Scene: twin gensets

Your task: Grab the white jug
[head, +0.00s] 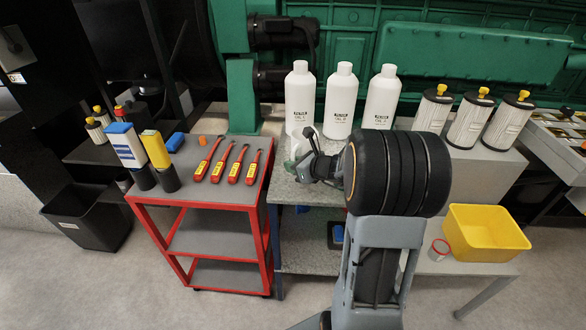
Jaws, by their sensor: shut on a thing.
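A small white and pale green thing, apparently the white jug (296,147), is on the grey bench in front of the left tall white bottle (299,95). My gripper (308,164) is at its right side, with its jaws shut on it. My gripper and wrist hide part of it, and I cannot tell whether it still touches the bench. Two more tall white labelled bottles, the middle one (340,102) and the right one (382,97), stand upright to the right, apart from my gripper.
A red cart (196,205) holds several red-handled tools (222,163) and some containers. Several filters with yellow tops (470,118) stand at the right. A yellow bin (485,233) is at the lower right. A green machine (470,50) stands behind the bench.

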